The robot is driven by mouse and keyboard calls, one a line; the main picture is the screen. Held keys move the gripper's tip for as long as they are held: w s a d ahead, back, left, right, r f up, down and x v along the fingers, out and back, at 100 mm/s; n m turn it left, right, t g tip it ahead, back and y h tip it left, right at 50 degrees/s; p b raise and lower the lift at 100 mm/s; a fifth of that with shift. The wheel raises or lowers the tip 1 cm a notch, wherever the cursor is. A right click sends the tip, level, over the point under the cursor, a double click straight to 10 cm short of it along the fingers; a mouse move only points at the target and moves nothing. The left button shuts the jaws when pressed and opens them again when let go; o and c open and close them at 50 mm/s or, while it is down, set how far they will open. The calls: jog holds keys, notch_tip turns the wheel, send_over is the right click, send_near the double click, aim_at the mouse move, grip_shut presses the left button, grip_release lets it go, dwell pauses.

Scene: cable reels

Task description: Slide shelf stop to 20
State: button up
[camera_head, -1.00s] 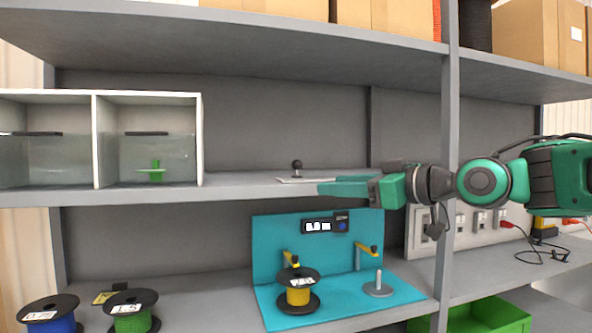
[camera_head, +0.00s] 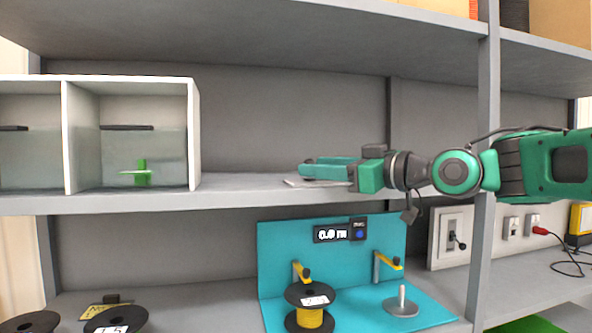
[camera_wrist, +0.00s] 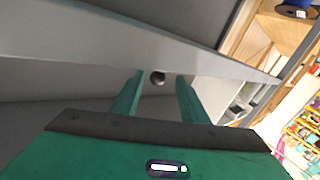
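The pale plate (camera_head: 297,182) lies on the middle shelf, partly behind my gripper in the head view. The dark round knob (camera_wrist: 157,77) shows between the fingers in the wrist view; I take it to be the shelf stop's knob. My gripper (camera_head: 304,170) reaches in from the right, level with the shelf top, and covers the knob in the head view. In the wrist view my gripper (camera_wrist: 159,77) is open, its two green fingers apart with the knob between or just beyond their tips. Contact cannot be told. No scale number is readable.
A white two-bay cabinet (camera_head: 194,135) with clear fronts stands left on the shelf. A grey upright post (camera_head: 488,90) stands beside my arm. Below are a teal fixture (camera_head: 272,270) with a yellow reel (camera_head: 310,317), and a switch panel (camera_head: 441,228).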

jog(key=x, duration=0.7)
jog(key=shift+w, duration=0.35)
grip_shut()
